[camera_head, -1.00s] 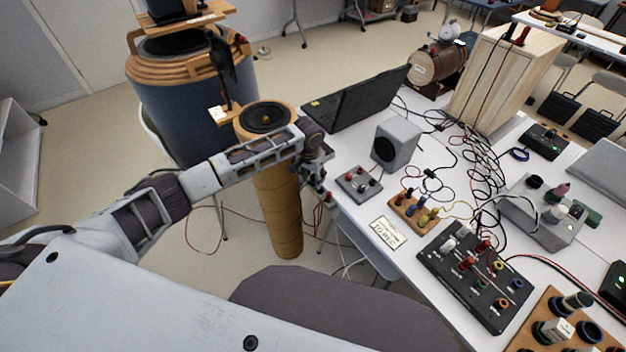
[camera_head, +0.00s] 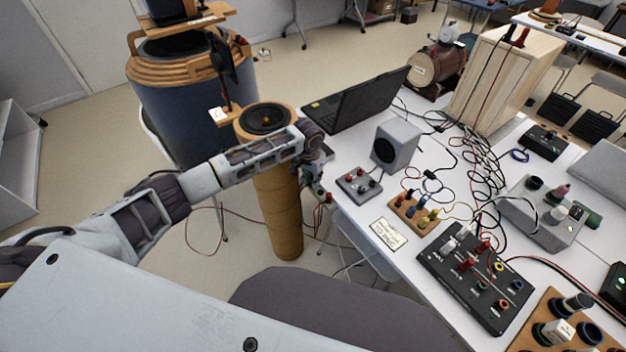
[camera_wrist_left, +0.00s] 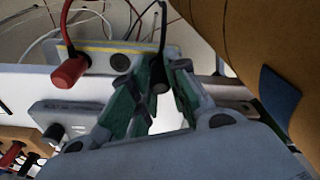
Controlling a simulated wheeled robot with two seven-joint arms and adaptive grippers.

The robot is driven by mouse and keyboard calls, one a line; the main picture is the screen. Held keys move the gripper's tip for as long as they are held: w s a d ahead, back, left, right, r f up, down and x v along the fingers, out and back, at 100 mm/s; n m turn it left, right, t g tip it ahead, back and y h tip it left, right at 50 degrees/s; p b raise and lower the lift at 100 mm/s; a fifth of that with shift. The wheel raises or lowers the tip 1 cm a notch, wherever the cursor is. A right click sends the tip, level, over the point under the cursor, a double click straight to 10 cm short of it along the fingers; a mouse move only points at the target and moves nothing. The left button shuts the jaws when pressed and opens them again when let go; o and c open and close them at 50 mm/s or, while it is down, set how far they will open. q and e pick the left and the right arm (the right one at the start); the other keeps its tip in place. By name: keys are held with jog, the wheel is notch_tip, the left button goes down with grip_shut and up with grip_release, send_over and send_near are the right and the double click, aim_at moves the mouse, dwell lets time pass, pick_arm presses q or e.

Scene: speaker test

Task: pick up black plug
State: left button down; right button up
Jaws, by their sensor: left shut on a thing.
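The black plug (camera_wrist_left: 159,79) is between the fingers of my left gripper (camera_wrist_left: 162,77) in the left wrist view. The fingers are shut on it, and a black cable rises from it. A red plug (camera_wrist_left: 69,71) with a red cable sits on a pale panel (camera_wrist_left: 95,57) beside it, which also has a dark round socket. Whether the black plug touches the panel cannot be told. In the head view my left gripper (camera_head: 317,178) is at the table's left edge, hiding the black plug. My right gripper is not in view.
A brown cylinder (camera_head: 283,215) with a speaker top stands close beside my left gripper. On the white table (camera_head: 360,205) are a laptop (camera_head: 360,100), a grey speaker (camera_head: 397,145), a small terminal box (camera_head: 359,183) and tangled cables. Loose cables hang below the table edge.

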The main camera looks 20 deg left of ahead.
pick_arm(q)
jog(key=shift+r, duration=0.6)
notch_tip(320, 180, up, 8)
jog(key=shift+f, duration=0.2)
jog(key=shift+r, duration=0.65)
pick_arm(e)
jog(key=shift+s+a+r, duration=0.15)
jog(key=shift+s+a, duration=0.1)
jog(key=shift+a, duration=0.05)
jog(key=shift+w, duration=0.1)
pick_arm(q)
notch_tip(320, 180, up, 10)
jog(key=p, duration=1.2)
jog(key=shift+f, duration=0.25)
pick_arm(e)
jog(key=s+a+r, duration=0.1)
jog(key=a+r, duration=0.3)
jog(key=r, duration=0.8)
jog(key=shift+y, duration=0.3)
